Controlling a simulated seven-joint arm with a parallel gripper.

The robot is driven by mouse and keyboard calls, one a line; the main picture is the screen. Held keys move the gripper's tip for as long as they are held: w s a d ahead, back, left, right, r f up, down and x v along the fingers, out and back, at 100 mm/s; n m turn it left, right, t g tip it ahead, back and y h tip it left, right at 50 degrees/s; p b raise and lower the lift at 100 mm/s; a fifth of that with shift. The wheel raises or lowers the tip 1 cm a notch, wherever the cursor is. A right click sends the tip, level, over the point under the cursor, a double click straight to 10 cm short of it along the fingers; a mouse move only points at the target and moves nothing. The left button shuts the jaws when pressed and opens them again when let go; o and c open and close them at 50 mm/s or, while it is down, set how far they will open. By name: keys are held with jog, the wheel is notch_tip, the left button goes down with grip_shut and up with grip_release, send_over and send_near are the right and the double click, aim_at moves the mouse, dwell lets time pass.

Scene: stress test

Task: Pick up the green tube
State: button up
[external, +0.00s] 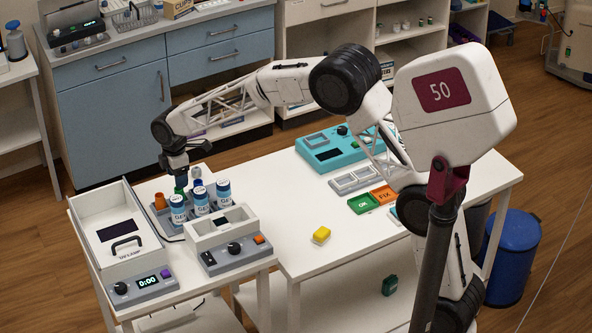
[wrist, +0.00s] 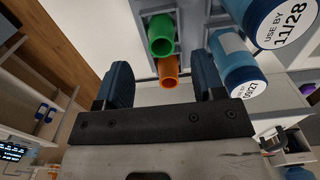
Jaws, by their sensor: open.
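The green tube (wrist: 162,35) is upright in a grey rack (wrist: 184,18), its open end facing the camera in the wrist view. In the external view the green tube (external: 180,191) is partly hidden below my gripper (external: 179,173). An orange tube (wrist: 169,72) stands beside it. In the wrist view my gripper (wrist: 160,68) is open, with its two blue fingers apart. The orange tube shows in the gap between the fingers, and the green tube lies just beyond the fingertips. Nothing is held.
Labelled bottles with blue caps (external: 200,201) crowd the rack's near side; one (wrist: 238,62) is close to my right finger. A white open box (external: 118,236) stands left and a grey device (external: 231,243) in front.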

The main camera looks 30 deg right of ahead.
jog(key=shift+s+f, duration=0.1)
jog(key=shift+f, duration=2.45)
jog(key=shift+c, duration=0.2)
jog(key=c, duration=1)
